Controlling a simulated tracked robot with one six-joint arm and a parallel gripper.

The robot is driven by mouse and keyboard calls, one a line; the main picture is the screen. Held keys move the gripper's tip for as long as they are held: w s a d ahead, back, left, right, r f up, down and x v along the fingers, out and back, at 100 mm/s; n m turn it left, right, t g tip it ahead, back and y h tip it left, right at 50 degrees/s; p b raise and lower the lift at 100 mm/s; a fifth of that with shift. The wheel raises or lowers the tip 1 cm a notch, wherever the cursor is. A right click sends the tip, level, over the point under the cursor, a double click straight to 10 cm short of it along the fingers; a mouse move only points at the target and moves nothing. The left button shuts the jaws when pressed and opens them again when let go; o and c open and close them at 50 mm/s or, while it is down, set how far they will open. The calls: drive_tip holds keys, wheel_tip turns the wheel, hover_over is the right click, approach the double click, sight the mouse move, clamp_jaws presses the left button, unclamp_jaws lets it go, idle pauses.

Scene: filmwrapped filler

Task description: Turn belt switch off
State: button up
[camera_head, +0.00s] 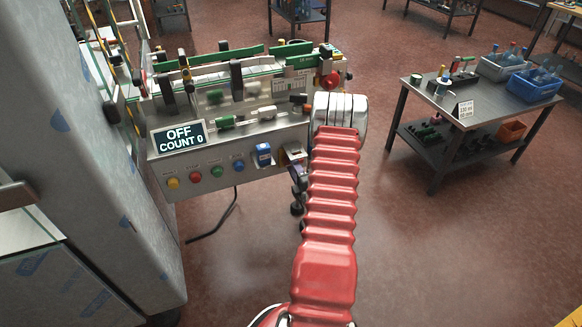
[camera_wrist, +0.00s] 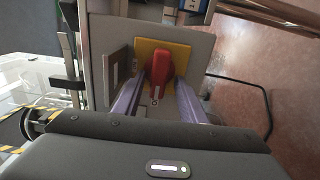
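The red belt switch handle (camera_wrist: 161,68) sits on a yellow plate (camera_wrist: 181,53) on a grey panel in the wrist view. My gripper (camera_wrist: 160,88) reaches toward the panel, one finger on each side of the handle. The fingers stand apart with the handle between them; contact is hard to judge. In the head view my gripper (camera_head: 297,172) is at the machine's right front corner, partly behind my red arm, and the switch handle cannot be made out there. The machine's display (camera_head: 180,137) reads "OFF" and "COUNT 0".
Yellow, red, green and blue buttons (camera_head: 195,177) line the machine front, with a blue-and-white item (camera_head: 264,154) beside them. A round red knob (camera_head: 333,79) is at the upper right. A grey cabinet (camera_head: 95,130) stands left. A side table (camera_head: 425,100) with bins stands right, across open floor.

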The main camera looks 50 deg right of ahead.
drive_tip(key=shift+s, duration=0.1)
drive_tip(key=v, duration=1.3)
drive_tip(key=shift+s+a, duration=0.25)
idle(0.4)
